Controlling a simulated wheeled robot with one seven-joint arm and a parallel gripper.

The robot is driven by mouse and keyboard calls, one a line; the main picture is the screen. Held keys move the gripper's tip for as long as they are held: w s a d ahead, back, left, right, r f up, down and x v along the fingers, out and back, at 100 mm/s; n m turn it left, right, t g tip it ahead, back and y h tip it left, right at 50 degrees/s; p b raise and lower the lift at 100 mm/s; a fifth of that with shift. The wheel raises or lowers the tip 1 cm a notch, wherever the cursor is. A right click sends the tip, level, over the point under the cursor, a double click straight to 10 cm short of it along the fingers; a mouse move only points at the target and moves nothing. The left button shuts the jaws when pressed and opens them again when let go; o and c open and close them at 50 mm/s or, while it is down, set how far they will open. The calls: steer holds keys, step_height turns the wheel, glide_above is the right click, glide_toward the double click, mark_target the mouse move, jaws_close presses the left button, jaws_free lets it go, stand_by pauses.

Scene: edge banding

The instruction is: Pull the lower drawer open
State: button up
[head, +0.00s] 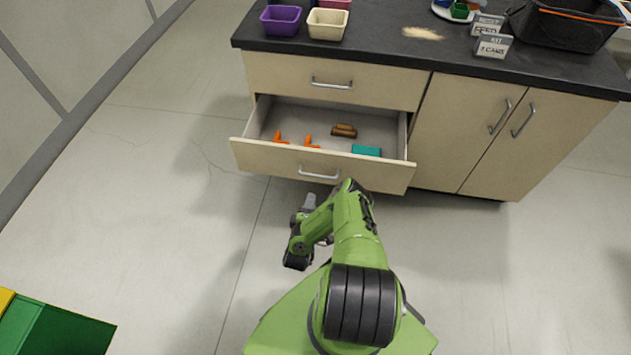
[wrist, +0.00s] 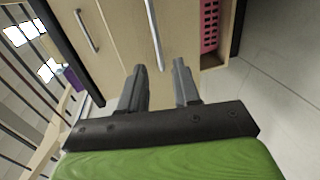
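The lower drawer (head: 270,158) stands pulled out from the cabinet, so its inside shows in the head view. Its grey bar handle (head: 319,175) is on the front panel. In the wrist view the lower drawer's handle (wrist: 153,35) lies ahead of the gap between my fingers, its near end close to the fingertips. My gripper (head: 309,201) is in front of the drawer, just below the handle in the picture. In the wrist view my gripper (wrist: 160,68) has its two fingers apart with nothing held. I cannot tell how far the fingertips are from the handle.
The drawer holds orange pieces (head: 310,142), a brown item (head: 343,131) and a teal box (head: 366,150). The upper drawer (head: 290,75) is shut. Bins, including a purple one (head: 281,20), stand on the dark counter. A pink basket (wrist: 209,25) shows in the wrist view.

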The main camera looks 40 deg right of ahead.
steer(key=b, duration=0.4)
glide_toward(319, 170)
steer(key=r+x, duration=0.1)
steer(key=x, duration=0.2)
steer(key=shift+w+d+f, duration=0.35)
steer(key=shift+w+d, duration=0.1)
steer(key=shift+d, duration=0.1)
jaws_close()
steer(key=shift+s, duration=0.1)
steer(key=shift+a+f, duration=0.1)
steer(key=shift+a, duration=0.05)
